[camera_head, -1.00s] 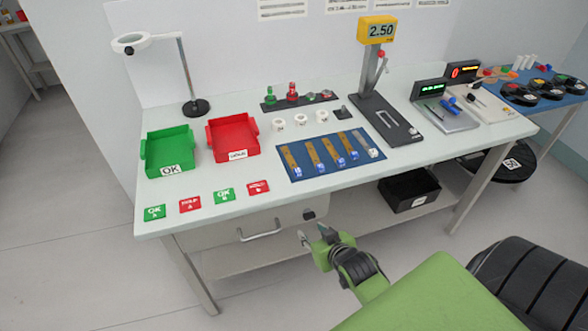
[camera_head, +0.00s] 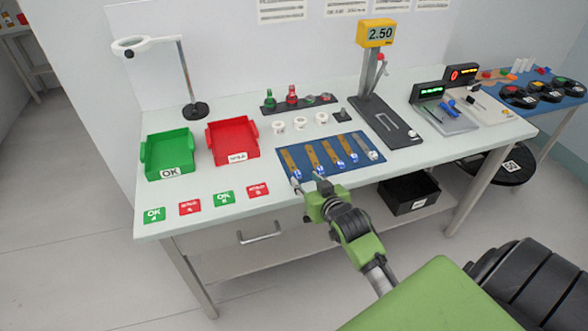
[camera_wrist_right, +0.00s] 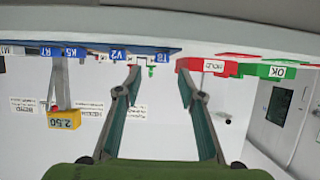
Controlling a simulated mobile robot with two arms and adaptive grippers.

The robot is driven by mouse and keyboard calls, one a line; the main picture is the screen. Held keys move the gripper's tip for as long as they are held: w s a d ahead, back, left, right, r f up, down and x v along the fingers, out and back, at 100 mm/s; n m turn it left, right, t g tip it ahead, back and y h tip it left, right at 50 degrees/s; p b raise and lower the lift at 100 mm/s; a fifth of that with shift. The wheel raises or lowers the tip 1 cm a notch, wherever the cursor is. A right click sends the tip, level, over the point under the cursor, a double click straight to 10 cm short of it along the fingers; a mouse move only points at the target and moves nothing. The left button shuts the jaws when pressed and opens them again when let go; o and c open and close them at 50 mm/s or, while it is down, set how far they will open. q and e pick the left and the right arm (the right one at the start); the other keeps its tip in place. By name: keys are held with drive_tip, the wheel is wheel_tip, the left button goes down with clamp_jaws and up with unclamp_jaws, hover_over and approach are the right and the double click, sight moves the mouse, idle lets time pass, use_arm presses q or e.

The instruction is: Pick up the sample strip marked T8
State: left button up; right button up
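Several brown sample strips with blue end tags lie side by side on a blue mat (camera_head: 321,175). In the upside-down right wrist view, the tag T8 (camera_wrist_right: 163,57) is the rightmost of the row, beside V2 (camera_wrist_right: 118,54). That matches the leftmost strip (camera_head: 288,159) in the head view, whose tag is partly hidden by my gripper. My right gripper (camera_head: 307,183) is open and empty at the mat's front edge, close to that strip's tag end. In the wrist view its fingers (camera_wrist_right: 160,82) are spread apart, with the T8 tag beyond the gap. My left gripper is not in view.
A green OK tray (camera_head: 150,158) and a red tray (camera_head: 222,150) stand left of the mat, with green and red cards (camera_head: 224,197) in front. White rolls (camera_head: 300,123) and a yellow-headed gauge stand (camera_head: 376,34) are behind.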

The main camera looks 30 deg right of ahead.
sight(299, 176)
drive_tip(key=x, duration=0.5)
drive_tip(key=shift+a+f+p, duration=0.15)
drive_tip(key=shift+f+p, duration=0.2)
drive_tip(key=shift+s, duration=0.1)
clamp_jaws()
